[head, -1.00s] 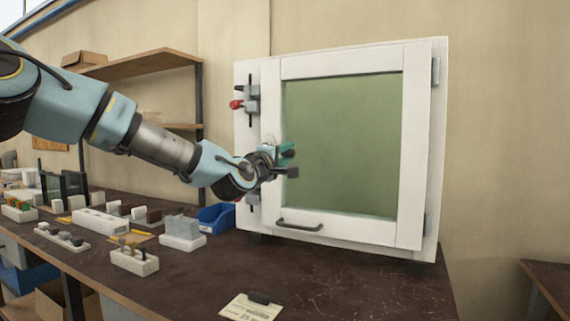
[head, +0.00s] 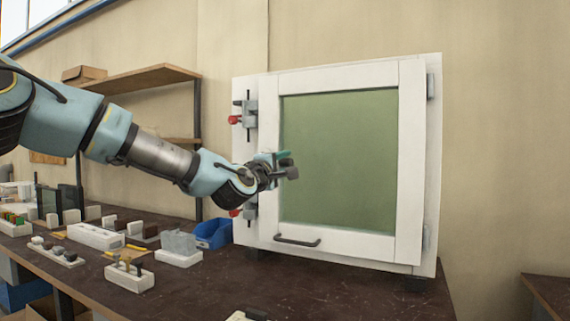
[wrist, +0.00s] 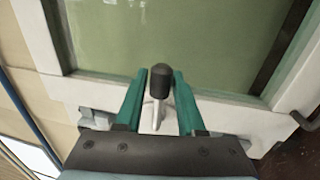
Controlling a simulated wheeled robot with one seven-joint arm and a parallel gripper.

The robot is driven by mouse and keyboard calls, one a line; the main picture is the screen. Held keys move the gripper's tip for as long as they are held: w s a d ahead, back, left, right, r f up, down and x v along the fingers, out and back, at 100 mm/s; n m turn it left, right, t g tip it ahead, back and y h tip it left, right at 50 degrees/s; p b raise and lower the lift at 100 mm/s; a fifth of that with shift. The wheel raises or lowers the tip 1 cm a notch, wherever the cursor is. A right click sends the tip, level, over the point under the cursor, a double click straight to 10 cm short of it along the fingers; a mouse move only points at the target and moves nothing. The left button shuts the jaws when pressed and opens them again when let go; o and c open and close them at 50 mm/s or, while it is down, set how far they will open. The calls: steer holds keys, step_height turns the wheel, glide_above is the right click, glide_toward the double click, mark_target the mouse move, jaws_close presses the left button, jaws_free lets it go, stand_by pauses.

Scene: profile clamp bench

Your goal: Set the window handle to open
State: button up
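The window (head: 340,160) is a white framed sash with a green pane, shut in its white surround. The window handle (wrist: 158,82) shows in the wrist view as a light lever with a dark rounded knob, in front of the lower frame edge. My gripper (wrist: 158,90) is open, with one teal finger on each side of the handle and visible gaps between them. In the head view my gripper (head: 281,165) is at the window's left stile. There the arm and fingers cover most of the handle, so its angle is hard to tell.
Two clamps with red tips sit on the left of the surround, the upper one (head: 244,114) and the lower one (head: 244,211). A dark pull bar (head: 297,241) is on the bottom rail. A blue bin (head: 213,234) and several white blocks stand on the bench at left.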

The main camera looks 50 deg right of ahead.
steer(key=shift+o, duration=1.4)
steer(key=b+v, duration=0.2)
steer(key=v, duration=0.9)
steer(key=shift+d, duration=0.1)
steer(key=w+a+f+m+y+p, duration=0.3)
steer(key=w+a+f+y, duration=0.45)
steer(key=f, duration=0.55)
steer(key=w+a+f+m+t+y+p, duration=0.15)
steer(key=w+a+f, duration=0.25)
steer(key=a, duration=0.4)
steer(key=w+a+f+g+y, duration=0.1)
steer(key=w+a+f+y, duration=0.25)
steer(key=a, duration=0.45)
steer(key=a+f+y+p, duration=0.2)
steer(key=a+f+y, duration=0.15)
steer(key=a, duration=1.45)
steer(key=s+a+g+y+p, duration=0.1)
steer(key=s+a+g, duration=0.1)
steer(key=s+a, duration=0.2)
steer(key=s+a+g+y, duration=0.2)
steer(key=s+a, duration=0.2)
steer(key=a, duration=0.6)
steer(key=shift+r+p, duration=0.25)
steer(key=shift+p, duration=0.1)
